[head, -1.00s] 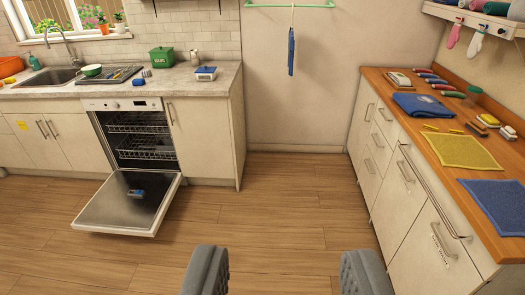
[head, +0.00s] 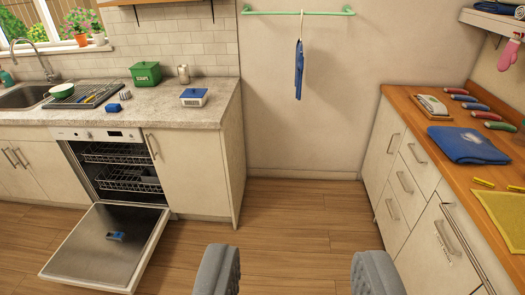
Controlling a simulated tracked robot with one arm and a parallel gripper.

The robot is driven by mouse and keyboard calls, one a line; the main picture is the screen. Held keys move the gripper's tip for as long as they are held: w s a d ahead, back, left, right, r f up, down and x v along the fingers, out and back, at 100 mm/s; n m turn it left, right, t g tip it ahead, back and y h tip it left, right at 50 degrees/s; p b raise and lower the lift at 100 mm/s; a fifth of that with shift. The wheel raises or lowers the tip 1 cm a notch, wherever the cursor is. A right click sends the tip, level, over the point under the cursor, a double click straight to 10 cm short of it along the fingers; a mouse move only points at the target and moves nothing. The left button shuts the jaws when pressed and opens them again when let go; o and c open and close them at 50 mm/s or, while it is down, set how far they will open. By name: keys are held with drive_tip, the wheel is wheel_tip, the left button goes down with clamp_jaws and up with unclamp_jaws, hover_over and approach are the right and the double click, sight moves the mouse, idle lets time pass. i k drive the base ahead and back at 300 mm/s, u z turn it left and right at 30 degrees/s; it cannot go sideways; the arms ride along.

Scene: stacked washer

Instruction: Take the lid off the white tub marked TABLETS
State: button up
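A small white tub with a blue top (head: 194,97) stands near the right end of the grey counter at the left. Its marking is too small to read, so I cannot tell if it says TABLETS. The top appears to sit on the tub. My gripper (head: 297,272) is at the bottom of the view, its two grey fingers wide apart with only floor between them. It is well short of the counter and touches nothing.
The dishwasher door (head: 108,240) hangs open low at the left, with a blue item on it. A wooden counter (head: 440,130) runs along the right. The middle floor is clear.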

sight(192, 93)
drive_tip(key=u, duration=0.1)
drive_tip(key=i, duration=1.25)
drive_tip(key=u, duration=0.4)
drive_tip(key=i, duration=1.3)
drive_tip(key=u, duration=0.4)
drive_tip(key=i, duration=1.25)
drive_tip(key=u, duration=0.2)
